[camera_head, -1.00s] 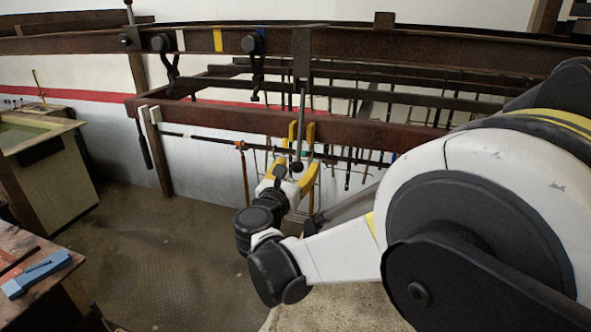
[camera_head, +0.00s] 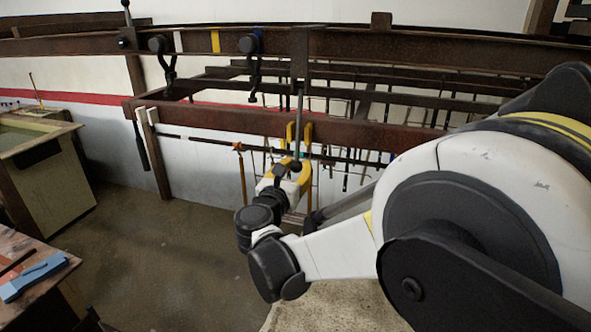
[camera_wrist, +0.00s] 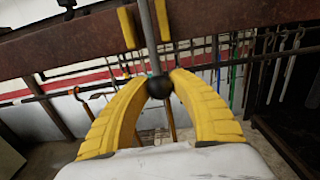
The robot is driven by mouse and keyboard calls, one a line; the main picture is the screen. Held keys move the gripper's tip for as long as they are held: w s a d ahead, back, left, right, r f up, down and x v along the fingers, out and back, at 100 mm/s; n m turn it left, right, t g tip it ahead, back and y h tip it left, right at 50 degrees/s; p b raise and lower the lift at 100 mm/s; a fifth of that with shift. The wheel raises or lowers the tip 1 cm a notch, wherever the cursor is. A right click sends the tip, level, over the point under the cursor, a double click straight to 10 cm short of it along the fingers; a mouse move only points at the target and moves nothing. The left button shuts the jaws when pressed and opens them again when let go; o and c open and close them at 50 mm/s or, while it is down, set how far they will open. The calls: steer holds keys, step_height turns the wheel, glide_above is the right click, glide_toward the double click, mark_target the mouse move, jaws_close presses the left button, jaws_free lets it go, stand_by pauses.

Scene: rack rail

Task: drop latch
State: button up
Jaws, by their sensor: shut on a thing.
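The latch (camera_head: 299,105) is a thin grey rod that hangs from a dark block on the upper rail and ends in a black ball knob (camera_wrist: 160,87). Its rod also shows in the wrist view (camera_wrist: 149,27), passing between two yellow guides (camera_wrist: 127,28) on the lower beam. My gripper (camera_head: 294,166) is at the lower end of the rod, just below the beam. In the wrist view its two yellow fingers (camera_wrist: 160,80) curve in and are shut on the ball knob from both sides.
The upper rail (camera_head: 420,46) carries black levers (camera_head: 250,45) left of the latch. The lower beam (camera_head: 230,120) crosses just above my gripper. Thin rods and tools hang behind it. A bench with a blue tool (camera_head: 35,275) is at the lower left; the floor between is clear.

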steer(key=shift+f+b+x, duration=0.15)
steer(key=shift+b+x, duration=0.2)
steer(key=shift+x, duration=0.7)
steer(key=shift+f+b+x, duration=0.1)
steer(key=shift+b+x, duration=0.25)
steer(key=shift+x, duration=0.75)
jaws_close()
steer(key=o, duration=1.1)
jaws_free()
steer(key=shift+b+v, duration=0.3)
steer(key=shift+v, duration=3.3)
